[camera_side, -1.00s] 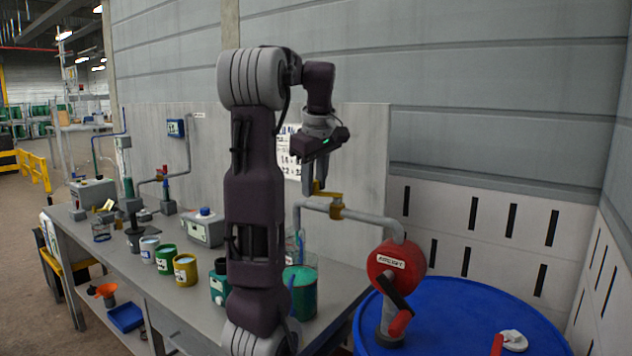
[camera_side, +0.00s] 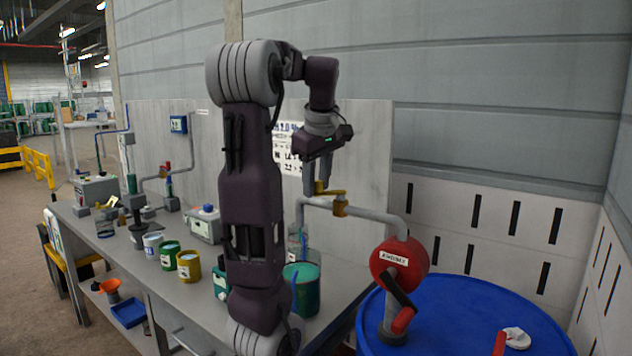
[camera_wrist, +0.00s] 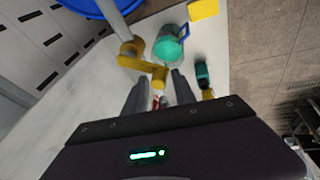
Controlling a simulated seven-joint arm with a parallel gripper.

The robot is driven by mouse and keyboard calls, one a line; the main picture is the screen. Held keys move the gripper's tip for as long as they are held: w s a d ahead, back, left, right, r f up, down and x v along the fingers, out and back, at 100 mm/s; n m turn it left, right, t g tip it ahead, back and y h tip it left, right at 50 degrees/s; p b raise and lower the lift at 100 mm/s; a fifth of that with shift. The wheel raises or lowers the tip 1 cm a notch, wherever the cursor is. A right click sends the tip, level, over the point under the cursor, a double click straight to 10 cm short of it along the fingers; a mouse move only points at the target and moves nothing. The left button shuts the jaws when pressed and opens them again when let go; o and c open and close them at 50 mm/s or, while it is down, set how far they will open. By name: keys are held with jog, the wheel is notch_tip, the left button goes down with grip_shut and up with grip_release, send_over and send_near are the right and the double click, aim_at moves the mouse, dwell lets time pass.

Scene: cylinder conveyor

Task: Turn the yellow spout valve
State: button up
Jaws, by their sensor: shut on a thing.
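The yellow spout valve (camera_side: 340,206) sits on a grey pipe above the bench, with its yellow handle (camera_side: 331,192) reaching to the left. My gripper (camera_side: 317,192) points down from above with its fingertips at the handle's left end. In the wrist view, the handle (camera_wrist: 151,71) runs from the valve body (camera_wrist: 131,52) to my fingertips (camera_wrist: 158,78). The fingers are shut on the handle's end. The exact contact is small and partly hidden by the fingers.
A red pump (camera_side: 399,264) stands on a blue drum (camera_side: 470,310) at the right. A green container (camera_side: 303,290) stands on the bench (camera_side: 205,318) below the pipe. Several small paint pots stand further left. A wall panel rises behind the pipe.

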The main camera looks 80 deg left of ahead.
jog(key=shift+w+d, duration=0.4)
jog(key=shift+d, duration=0.3)
jog(key=shift+w+d, duration=0.1)
jog(key=shift+o, duration=1.4)
jog(key=shift+w+d, duration=0.1)
jog(key=o, duration=1.3)
jog(key=shift+o, duration=0.2)
jog(key=v, duration=0.5)
jog(key=shift+s, duration=0.2)
